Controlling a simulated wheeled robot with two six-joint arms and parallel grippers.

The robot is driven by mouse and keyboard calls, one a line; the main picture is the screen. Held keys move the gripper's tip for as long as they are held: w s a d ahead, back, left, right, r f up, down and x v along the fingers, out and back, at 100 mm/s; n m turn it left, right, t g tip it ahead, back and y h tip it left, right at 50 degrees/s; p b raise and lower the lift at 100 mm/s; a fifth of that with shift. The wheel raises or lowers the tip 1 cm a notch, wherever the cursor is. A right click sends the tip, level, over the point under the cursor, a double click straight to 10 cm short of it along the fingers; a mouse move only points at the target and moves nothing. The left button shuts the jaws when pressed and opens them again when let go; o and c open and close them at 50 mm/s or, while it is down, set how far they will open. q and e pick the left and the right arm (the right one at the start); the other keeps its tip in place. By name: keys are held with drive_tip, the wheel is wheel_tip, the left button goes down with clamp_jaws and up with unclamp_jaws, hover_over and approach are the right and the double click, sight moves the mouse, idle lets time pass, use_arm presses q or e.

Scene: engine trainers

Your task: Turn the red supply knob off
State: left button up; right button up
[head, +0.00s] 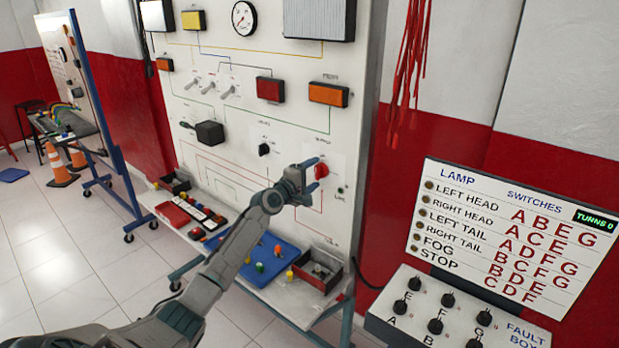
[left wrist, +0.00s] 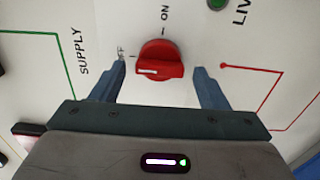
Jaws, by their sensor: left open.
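The red supply knob (head: 321,170) is on the white upright panel, right of a black knob. In the left wrist view the red knob (left wrist: 160,55) has a raised bar lying sideways. The bar's white mark is at its left end, on the side of the OFF label and away from ON above. My left gripper (head: 314,174) is open at the panel; it also shows in the left wrist view (left wrist: 158,76). Its two blue-grey fingers stand either side of the knob, with a gap at each side. My right gripper is not in view.
A black knob (head: 264,149), switches (head: 210,87) and lamp boxes (head: 270,89) share the panel. Below are a blue tray (head: 258,285) and a red box (head: 318,270). A fault box (head: 455,318) stands at the right.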

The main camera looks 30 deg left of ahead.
use_arm(q)
drive_tip(key=s+p, duration=0.1)
drive_tip(key=s, duration=0.9)
drive_tip(key=shift+s+a, duration=0.4)
drive_tip(key=shift+a, duration=0.05)
drive_tip(key=shift+f, duration=0.1)
